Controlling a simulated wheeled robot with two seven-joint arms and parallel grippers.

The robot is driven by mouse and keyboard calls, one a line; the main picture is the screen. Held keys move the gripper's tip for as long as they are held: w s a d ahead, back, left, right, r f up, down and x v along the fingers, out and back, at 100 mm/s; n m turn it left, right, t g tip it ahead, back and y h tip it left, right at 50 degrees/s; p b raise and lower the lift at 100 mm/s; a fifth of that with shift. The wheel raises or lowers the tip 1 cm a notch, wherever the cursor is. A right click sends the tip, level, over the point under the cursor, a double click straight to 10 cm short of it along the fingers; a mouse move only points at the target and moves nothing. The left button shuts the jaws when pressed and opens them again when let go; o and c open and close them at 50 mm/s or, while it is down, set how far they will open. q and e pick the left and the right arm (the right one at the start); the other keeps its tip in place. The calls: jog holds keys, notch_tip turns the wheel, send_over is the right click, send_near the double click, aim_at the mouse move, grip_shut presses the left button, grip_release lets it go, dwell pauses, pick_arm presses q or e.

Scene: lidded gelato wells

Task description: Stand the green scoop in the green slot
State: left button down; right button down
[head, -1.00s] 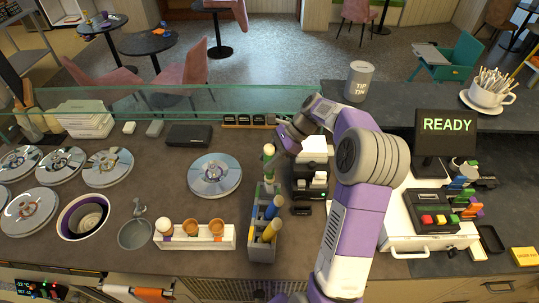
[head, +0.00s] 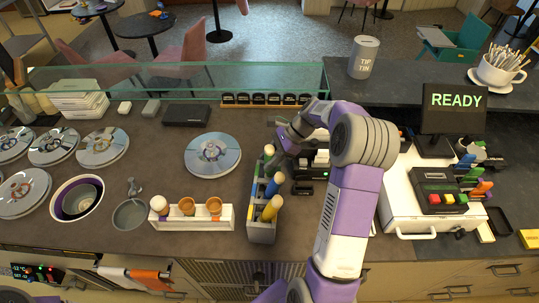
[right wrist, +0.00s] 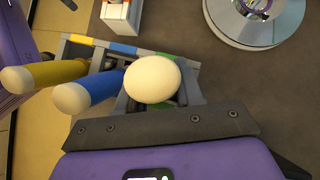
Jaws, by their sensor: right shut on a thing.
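The green scoop (head: 266,163) is held upright at the far end of the grey rack (head: 262,233), with its pale handle end up. My right gripper (head: 274,158) is shut on its handle. In the right wrist view the scoop's round handle end (right wrist: 152,79) faces the camera and covers much of the slot beside the green mark (right wrist: 153,54). I cannot tell whether the scoop rests on the slot's bottom. The blue scoop (head: 273,185) and yellow scoop (head: 270,209) stand in the nearer slots. My left gripper is not in view.
A white holder (head: 190,219) with several cups stands left of the rack. A grey bowl (head: 129,215) is further left. A lidded well (head: 212,155) lies behind. Dark items (head: 308,170) stand close to the right. A glass screen (head: 180,77) crosses the back.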

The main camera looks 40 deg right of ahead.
jog(key=shift+f, duration=0.45)
jog(key=c, duration=0.6)
grip_release()
jog(key=shift+c, duration=0.2)
jog(key=d+r+p, duration=0.1)
jog(key=r+p, duration=0.1)
jog(key=d+r+p, duration=0.1)
jog(key=r+p, duration=0.2)
jog(key=s+r+p, duration=0.1)
jog(key=r+p, duration=0.1)
jog(key=r, duration=0.1)
jog(key=shift+d+r+p, duration=0.2)
jog(key=shift+d+p, duration=0.2)
jog(key=shift+s+d+r, duration=0.1)
jog(key=shift+d+r, duration=0.05)
jog(key=shift+r, duration=0.25)
jog(key=shift+f, duration=0.1)
